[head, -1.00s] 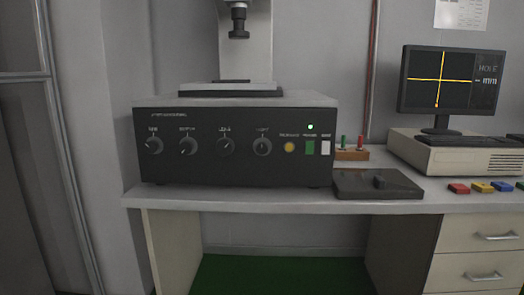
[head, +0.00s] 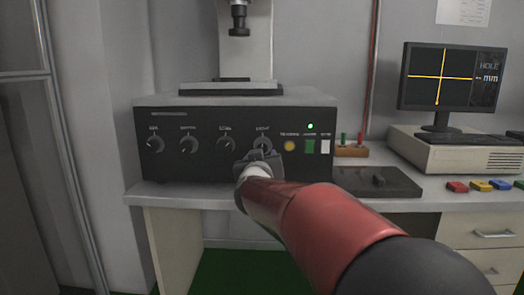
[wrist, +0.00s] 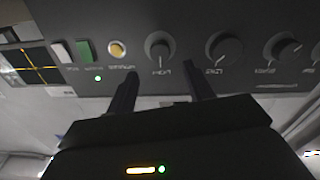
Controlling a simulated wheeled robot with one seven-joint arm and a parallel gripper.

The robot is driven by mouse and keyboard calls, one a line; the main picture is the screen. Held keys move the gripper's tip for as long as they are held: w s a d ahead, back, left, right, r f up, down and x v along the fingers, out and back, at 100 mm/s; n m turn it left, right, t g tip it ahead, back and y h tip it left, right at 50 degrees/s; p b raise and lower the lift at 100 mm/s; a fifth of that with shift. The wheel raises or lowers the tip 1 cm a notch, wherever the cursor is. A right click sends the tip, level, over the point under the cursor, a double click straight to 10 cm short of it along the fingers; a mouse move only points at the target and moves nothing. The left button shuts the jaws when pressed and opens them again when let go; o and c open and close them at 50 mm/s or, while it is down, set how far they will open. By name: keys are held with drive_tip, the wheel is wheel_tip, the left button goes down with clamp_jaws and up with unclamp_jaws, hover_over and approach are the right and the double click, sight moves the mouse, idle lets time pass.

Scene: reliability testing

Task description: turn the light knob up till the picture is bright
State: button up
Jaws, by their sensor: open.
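The light knob (head: 262,144) is the rightmost of the round dark knobs on the black control box (head: 225,171). In the wrist view, which is upside down, the light knob (wrist: 159,46) lies beyond and between my two fingertips. My gripper (head: 261,157) is open in front of it, just below it in the head view, and partly covers it. In the wrist view my gripper (wrist: 160,82) has its fingers apart with nothing between them; contact with the knob is not visible. The monitor picture (head: 440,77) is dark with a yellow cross.
Other knobs (head: 188,145) sit to the left. A yellow button (head: 289,146), a green button (head: 310,147) and a white button (head: 325,147) sit close on the right. A dark pad (head: 377,182) lies on the bench. A microscope-like column stands above the box.

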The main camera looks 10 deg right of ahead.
sight(263, 147)
drive_tip(key=x, duration=0.6)
drive_tip(key=shift+w, duration=0.35)
drive_tip(key=c, duration=1)
drive_tip(key=shift+o, duration=0.2)
drive_tip(key=shift+d+f, duration=0.1)
